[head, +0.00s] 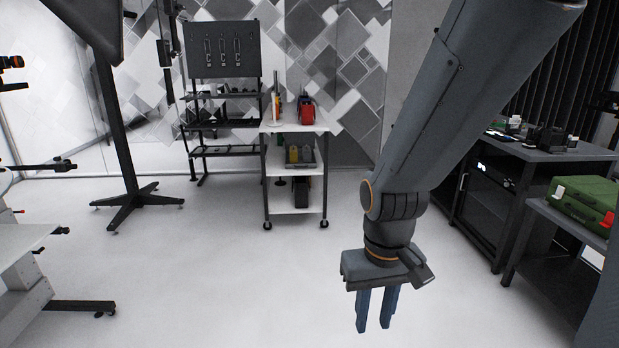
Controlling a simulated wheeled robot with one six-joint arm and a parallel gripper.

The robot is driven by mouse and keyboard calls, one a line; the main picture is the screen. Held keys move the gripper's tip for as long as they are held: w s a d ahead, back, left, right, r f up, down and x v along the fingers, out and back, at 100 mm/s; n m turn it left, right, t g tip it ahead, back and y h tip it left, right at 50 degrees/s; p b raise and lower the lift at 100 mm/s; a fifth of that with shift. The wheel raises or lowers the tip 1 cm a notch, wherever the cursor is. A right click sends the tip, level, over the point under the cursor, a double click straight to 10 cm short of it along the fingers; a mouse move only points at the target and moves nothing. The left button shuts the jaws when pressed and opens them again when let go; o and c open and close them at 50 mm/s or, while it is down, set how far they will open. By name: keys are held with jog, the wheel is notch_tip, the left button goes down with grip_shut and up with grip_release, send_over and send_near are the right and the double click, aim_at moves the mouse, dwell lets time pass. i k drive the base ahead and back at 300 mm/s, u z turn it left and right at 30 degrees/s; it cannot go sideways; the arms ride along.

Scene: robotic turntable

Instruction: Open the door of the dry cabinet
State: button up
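A black cabinet (483,209) with a dark, glass-like front stands at the right, under a dark worktop. It looks like the dry cabinet, and its door appears shut. A small lit display shows near its upper front edge.
A green case (583,197) sits on a low dark table at the right, beside the cabinet. A white wheeled cart (293,127) and a dark rack (222,50) stand at the back. A black stand (127,160) is at the left. The middle floor is clear.

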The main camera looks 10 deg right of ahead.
aim_at(500, 188)
jog(key=z, duration=0.2)
jog(key=i, duration=1.75)
jog(key=z, duration=0.6)
jog(key=i, duration=1.9)
jog(key=z, duration=0.5)
jog(key=i, duration=0.95)
jog(key=z, duration=0.15)
